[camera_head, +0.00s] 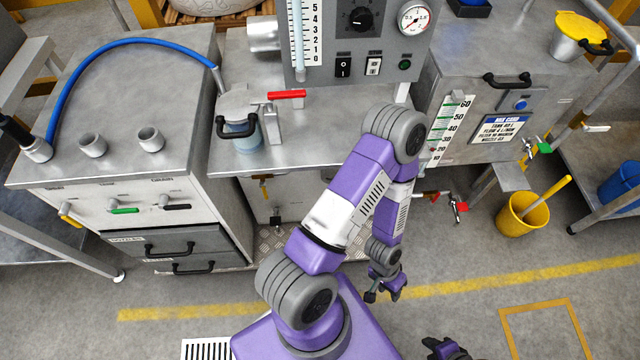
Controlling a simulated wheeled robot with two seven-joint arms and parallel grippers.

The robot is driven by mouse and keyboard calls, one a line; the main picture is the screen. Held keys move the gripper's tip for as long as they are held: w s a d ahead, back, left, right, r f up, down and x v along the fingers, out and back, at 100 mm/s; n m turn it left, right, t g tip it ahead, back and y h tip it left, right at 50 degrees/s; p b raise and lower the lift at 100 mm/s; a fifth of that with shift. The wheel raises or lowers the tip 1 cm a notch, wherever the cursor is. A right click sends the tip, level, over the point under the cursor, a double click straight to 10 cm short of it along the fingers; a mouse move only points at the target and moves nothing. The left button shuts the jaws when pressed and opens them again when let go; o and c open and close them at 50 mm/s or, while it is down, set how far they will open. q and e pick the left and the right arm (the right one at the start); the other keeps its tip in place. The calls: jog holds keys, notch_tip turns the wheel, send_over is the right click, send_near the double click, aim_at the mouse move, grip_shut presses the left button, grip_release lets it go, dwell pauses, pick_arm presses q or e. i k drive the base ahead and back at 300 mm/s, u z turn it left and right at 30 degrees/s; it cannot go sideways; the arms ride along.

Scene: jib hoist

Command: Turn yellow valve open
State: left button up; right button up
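The yellow valve handle (70,214) is on the front of the left cabinet, at its left end. It slants downward, while the green handle (124,211) and the black handle (176,207) beside it lie about level. My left gripper (384,294) hangs over the floor right of centre, far from the yellow valve. Its two fingers look apart, with nothing between them. My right gripper (447,350) is at the bottom edge, partly cut off, and its finger opening is unclear. Another small yellow handle (264,190) sits on the middle cabinet, partly in shadow under the worktop.
Drawers with black handles (170,248) are below the left valves. A blue hose (120,42) arches over the left cabinet top (110,100). A yellow bucket (523,211) stands at right. The floor (180,285) before the left cabinet is clear, with a yellow line.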

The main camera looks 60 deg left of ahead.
aim_at(265, 193)
jog(key=z, duration=0.4)
jog(key=k, duration=0.8)
jog(key=u, duration=1.55)
jog(key=i, duration=0.5)
jog(key=z, duration=0.1)
